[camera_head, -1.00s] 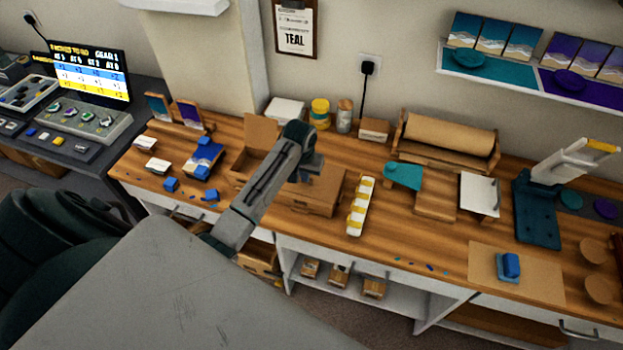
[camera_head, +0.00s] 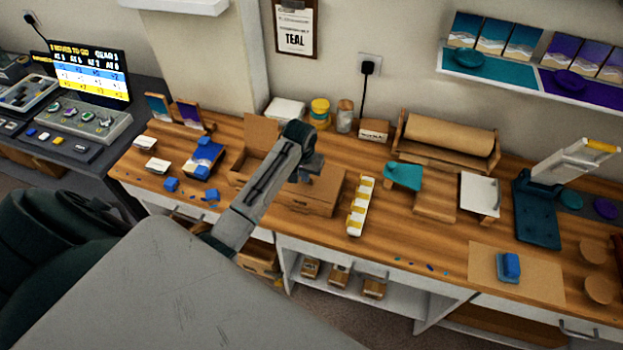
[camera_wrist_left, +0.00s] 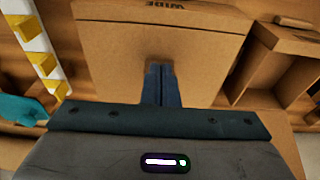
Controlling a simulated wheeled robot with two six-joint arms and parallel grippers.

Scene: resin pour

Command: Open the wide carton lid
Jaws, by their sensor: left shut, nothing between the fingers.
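The wide carton (camera_head: 322,192) is a brown cardboard box on the wooden bench, and its lid looks shut. In the left wrist view the wide carton (camera_wrist_left: 205,50) fills the upper middle, with upside-down "WIDE" lettering near the top edge. My left gripper (camera_head: 303,176) is over the carton in the head view, and its arm hides part of the box. In the left wrist view my left gripper (camera_wrist_left: 159,70) has its dark fingers together, empty, against or just above the cardboard; I cannot tell whether they touch. My right gripper is not in view.
An open carton (camera_head: 262,131) with a raised flap stands just left of the wide carton. A white strip with yellow pieces (camera_head: 350,218) lies close on its right. Blue blocks (camera_head: 171,184) lie farther left. The bench front right of the strip is mostly clear.

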